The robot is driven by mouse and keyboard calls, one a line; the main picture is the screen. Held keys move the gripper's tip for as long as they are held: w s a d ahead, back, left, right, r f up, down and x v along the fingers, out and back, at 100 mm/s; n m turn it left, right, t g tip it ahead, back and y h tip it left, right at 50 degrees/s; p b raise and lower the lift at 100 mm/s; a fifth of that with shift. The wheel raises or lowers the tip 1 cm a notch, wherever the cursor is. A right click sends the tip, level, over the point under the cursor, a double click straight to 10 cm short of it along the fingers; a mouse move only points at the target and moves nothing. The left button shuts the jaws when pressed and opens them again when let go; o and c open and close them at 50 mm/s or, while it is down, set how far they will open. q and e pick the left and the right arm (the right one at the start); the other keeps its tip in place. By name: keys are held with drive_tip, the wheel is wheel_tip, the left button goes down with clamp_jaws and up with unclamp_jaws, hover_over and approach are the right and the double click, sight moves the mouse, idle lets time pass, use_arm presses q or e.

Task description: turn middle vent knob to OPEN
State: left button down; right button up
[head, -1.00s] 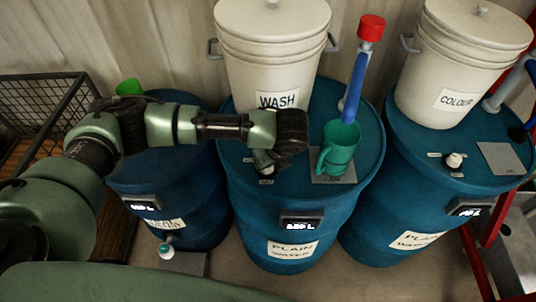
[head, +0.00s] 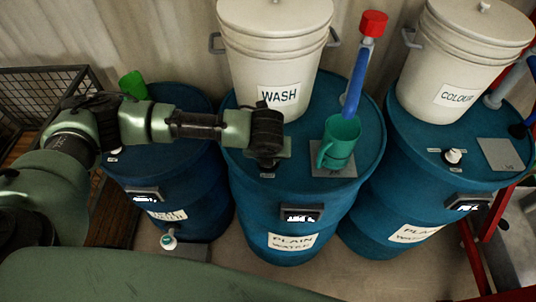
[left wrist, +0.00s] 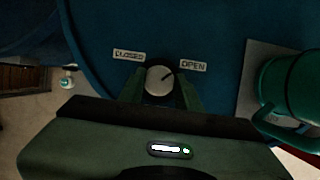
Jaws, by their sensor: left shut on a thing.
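The middle vent knob (left wrist: 159,81) is a round pale knob on top of the middle blue drum (head: 352,195). My left gripper (left wrist: 160,90) is shut on it, one finger on each side. The knob's dark pointer line slants up and right, toward the OPEN label (left wrist: 193,66). The CLOSED label (left wrist: 129,55) is at the upper left of the knob. In the head view my left gripper (head: 266,160) reaches down onto the drum top in front of the WASH bucket and hides the knob. My right gripper is not in view.
A green jug (head: 339,142) stands on a grey plate just right of the gripper. The white WASH bucket (head: 275,55) stands behind, beside a blue pipe with a red cap (head: 373,24). The right drum has its own knob (head: 453,156) and the COLOUR bucket (head: 462,65).

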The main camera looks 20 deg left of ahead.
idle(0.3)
use_arm(q)
drive_tip(key=c, duration=1)
unclamp_jaws()
drive_tip(key=shift+o, duration=0.2)
drive_tip(key=shift+s+d+r, duration=0.1)
drive_tip(key=shift+s+r, duration=0.1)
drive_tip(key=shift+r, duration=0.3)
drive_tip(key=b+v, duration=0.2)
drive_tip(key=v, duration=0.4)
drive_tip(key=shift+r, duration=0.35)
drive_tip(key=shift+s, duration=0.2)
